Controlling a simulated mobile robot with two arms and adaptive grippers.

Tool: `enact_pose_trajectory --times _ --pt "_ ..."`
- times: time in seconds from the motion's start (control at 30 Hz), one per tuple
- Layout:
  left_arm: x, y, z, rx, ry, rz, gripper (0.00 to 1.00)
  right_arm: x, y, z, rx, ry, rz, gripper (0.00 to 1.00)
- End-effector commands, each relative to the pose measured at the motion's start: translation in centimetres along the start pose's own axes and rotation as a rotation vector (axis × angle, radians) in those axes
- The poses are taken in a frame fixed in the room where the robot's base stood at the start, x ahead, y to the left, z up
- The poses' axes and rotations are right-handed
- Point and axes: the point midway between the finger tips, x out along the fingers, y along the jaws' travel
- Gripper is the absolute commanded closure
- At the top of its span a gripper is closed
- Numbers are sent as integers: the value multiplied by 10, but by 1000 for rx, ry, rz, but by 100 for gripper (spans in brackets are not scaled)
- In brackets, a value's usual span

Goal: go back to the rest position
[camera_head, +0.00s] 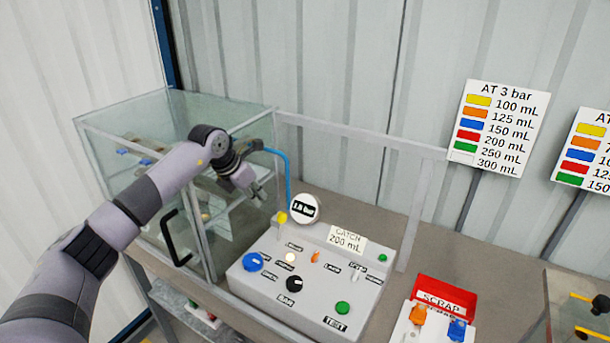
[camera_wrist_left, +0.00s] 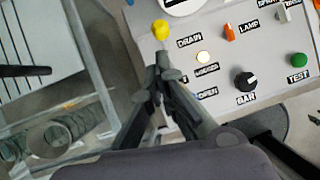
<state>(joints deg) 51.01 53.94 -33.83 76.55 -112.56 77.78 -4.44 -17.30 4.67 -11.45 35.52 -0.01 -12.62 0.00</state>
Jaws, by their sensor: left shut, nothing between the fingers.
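My left arm reaches in from the left in the head view, and its gripper (camera_head: 256,193) hangs above the back left of the grey control box (camera_head: 325,262), near the glass case. In the left wrist view the left gripper (camera_wrist_left: 163,62) is shut and empty, its fingertips over the panel close to the yellow knob (camera_wrist_left: 160,29) and the DRAIN label. I cannot tell the exact height over the panel. My right gripper is in neither view.
The glass case (camera_head: 130,110) with a black handle (camera_head: 172,238) stands left of the box. A round gauge (camera_head: 305,208) and blue hose (camera_head: 288,170) rise behind the panel. A red SCRAP bin (camera_head: 445,293) stands right. Colour charts (camera_head: 500,128) hang behind.

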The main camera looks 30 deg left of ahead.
Motion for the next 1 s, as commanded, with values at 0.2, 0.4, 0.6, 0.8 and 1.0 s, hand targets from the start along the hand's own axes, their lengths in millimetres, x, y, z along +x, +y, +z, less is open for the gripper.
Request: enact_pose_trajectory --times 0.2,0.4,0.6,0.8,1.0 --pt "4 -8 2 4 -14 -19 100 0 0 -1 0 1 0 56" --pt "31 -87 23 6 -174 -218 100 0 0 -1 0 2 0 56" --pt "25 -228 53 -187 -501 -644 100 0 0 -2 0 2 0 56" --pt "-23 -284 66 -662 -777 -994 100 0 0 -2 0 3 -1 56" --pt "-38 -252 39 -1338 -924 -1121 100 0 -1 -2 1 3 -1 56"
